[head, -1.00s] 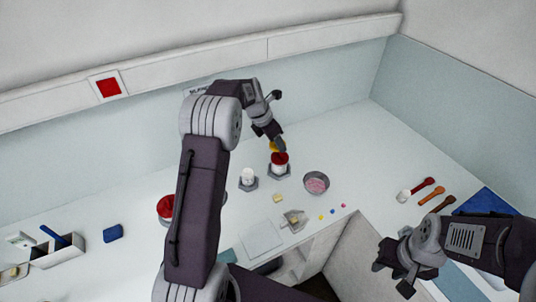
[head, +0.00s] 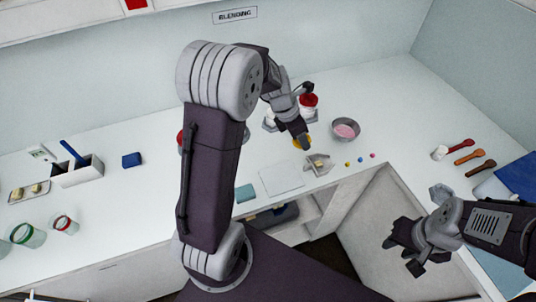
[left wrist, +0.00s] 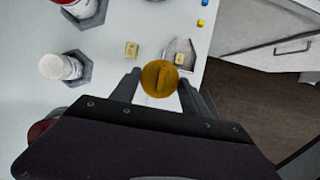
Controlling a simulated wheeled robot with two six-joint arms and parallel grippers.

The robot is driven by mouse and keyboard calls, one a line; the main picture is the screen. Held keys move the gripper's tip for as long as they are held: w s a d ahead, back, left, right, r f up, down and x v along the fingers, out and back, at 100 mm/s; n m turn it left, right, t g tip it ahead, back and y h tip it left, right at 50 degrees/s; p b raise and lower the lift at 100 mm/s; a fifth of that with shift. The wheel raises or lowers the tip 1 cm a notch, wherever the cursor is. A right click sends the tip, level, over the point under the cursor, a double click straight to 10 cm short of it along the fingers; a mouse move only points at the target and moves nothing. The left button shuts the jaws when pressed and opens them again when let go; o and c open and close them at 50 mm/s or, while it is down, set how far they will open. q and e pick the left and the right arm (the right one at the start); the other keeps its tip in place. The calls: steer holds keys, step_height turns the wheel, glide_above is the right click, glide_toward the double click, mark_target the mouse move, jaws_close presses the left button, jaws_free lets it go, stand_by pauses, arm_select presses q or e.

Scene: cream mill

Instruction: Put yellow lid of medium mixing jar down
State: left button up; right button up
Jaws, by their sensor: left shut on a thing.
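The yellow lid (left wrist: 160,78) is round with a raised ridge and sits between the two fingers of my left gripper (left wrist: 158,88). In the head view the lid (head: 301,142) shows at the fingertips of my left gripper (head: 300,138), over the worktop near the front edge. Whether it touches the worktop I cannot tell. A white jar with a red top (head: 308,101) stands behind the gripper in a grey hexagonal holder; its top also shows in the left wrist view (left wrist: 68,2). My right gripper (head: 404,256) is open and empty at the lower right.
A smaller white jar (left wrist: 60,67) stands in another holder. A grey scoop-like tray (head: 318,164) lies just right of the lid, a bowl of pink stuff (head: 345,130) behind it. A pale square sheet (head: 281,179) lies to the left. The worktop's front edge is close.

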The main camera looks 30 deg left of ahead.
arm_select(q)
steer(key=b, duration=0.1)
glide_above(270, 150)
steer(key=s+a, duration=0.1)
step_height(270, 150, down, 7)
steer(key=shift+s+r, duration=0.1)
step_height(270, 150, down, 4)
steer(key=shift+s+d+r+b, duration=0.1)
steer(key=shift+r+b, duration=0.05)
steer(key=shift+b, duration=0.2)
steer(key=shift+f, duration=0.3)
steer(key=o, duration=1.3)
